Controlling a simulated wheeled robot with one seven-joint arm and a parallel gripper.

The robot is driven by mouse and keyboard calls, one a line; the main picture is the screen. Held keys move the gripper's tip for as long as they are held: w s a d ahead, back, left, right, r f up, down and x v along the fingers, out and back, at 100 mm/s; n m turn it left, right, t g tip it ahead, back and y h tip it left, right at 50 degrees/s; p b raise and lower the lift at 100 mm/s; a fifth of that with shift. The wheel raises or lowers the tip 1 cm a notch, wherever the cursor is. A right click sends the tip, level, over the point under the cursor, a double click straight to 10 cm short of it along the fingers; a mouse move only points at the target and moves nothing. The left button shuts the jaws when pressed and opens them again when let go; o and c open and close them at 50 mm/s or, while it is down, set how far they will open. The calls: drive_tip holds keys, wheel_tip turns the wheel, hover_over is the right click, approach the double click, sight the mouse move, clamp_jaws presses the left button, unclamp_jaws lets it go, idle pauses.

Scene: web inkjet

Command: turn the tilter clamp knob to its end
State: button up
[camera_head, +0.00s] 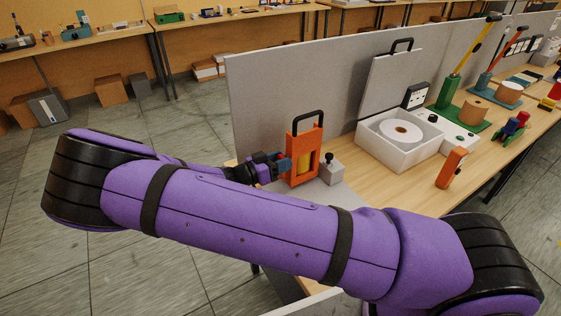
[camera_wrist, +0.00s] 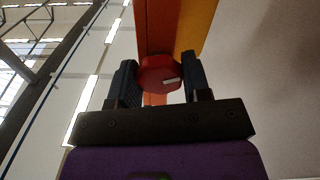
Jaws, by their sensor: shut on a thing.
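The clamp knob (camera_wrist: 153,75) is red with a small white mark. In the wrist view it sits between my two fingertips, on an orange upright part with a yellow part beside it. My gripper (camera_wrist: 159,78) is shut on the knob, with one dark finger on each side. In the head view the tilter (camera_head: 304,140) is an upright orange frame with a black handle on top and a yellow part inside. My gripper (camera_head: 282,165) meets its left side there. The knob is hidden in the head view.
A small grey box (camera_head: 331,173) with a black knob stands just right of the tilter. A white open case (camera_head: 385,150) with a disc is behind it. An orange block (camera_head: 451,167) stands on the wooden bench. A grey partition (camera_head: 290,90) rises behind.

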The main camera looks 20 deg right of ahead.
drive_tip(key=n, duration=0.4)
drive_tip(key=shift+n, duration=0.4)
drive_tip(key=n, duration=0.3)
drive_tip(key=shift+n, duration=0.3)
drive_tip(key=n, duration=1.9)
drive_tip(key=shift+n, duration=1.8)
